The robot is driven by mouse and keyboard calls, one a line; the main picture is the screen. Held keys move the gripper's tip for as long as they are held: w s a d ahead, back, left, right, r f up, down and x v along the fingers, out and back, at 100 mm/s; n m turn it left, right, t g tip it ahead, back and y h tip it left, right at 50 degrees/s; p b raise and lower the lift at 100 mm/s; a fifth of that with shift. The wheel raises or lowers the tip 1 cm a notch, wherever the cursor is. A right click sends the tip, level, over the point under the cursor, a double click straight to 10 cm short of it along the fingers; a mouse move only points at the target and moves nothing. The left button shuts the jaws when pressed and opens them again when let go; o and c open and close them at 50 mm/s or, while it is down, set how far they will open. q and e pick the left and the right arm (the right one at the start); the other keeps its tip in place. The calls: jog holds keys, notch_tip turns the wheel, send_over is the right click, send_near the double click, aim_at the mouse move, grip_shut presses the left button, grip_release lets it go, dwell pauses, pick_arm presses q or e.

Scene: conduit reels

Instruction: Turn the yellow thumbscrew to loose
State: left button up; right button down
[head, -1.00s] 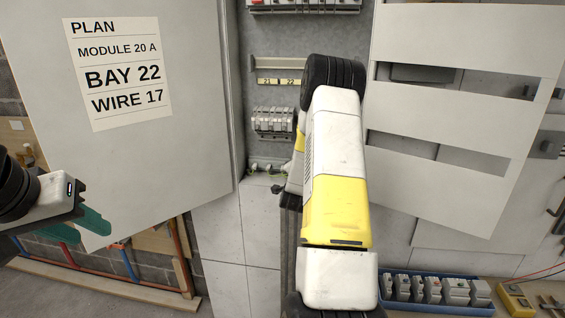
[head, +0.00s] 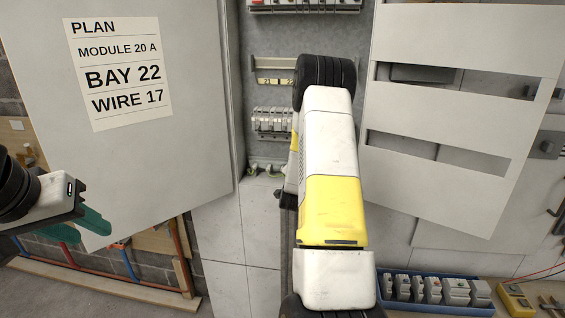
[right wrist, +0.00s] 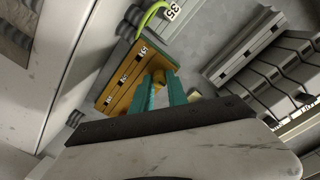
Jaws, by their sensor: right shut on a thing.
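In the right wrist view the yellow thumbscrew (right wrist: 159,76) sits between the teal fingertips of my right gripper (right wrist: 160,82), beside an orange block with number labels (right wrist: 127,77). The gripper is shut on the thumbscrew, and the fingers hide part of it. In the head view my own right arm covers the thumbscrew and this gripper. My left gripper (head: 92,226) is at the far left of the head view, in front of the lower edge of the big panel. Its teal fingers are seen from the side, so their gap cannot be judged.
A grey panel with a plan sheet (head: 117,72) stands at left, and a slotted cover (head: 440,105) at right. Grey modules on a rail (head: 270,122) lie close left of my right arm. A blue tray of modules (head: 432,277) and a yellow meter (head: 514,299) are at lower right.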

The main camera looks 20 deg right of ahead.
jog(key=c, duration=1.3)
grip_release()
jog(key=v, duration=0.7)
jog(key=shift+s+a, duration=0.25)
jog(key=shift+s, duration=0.1)
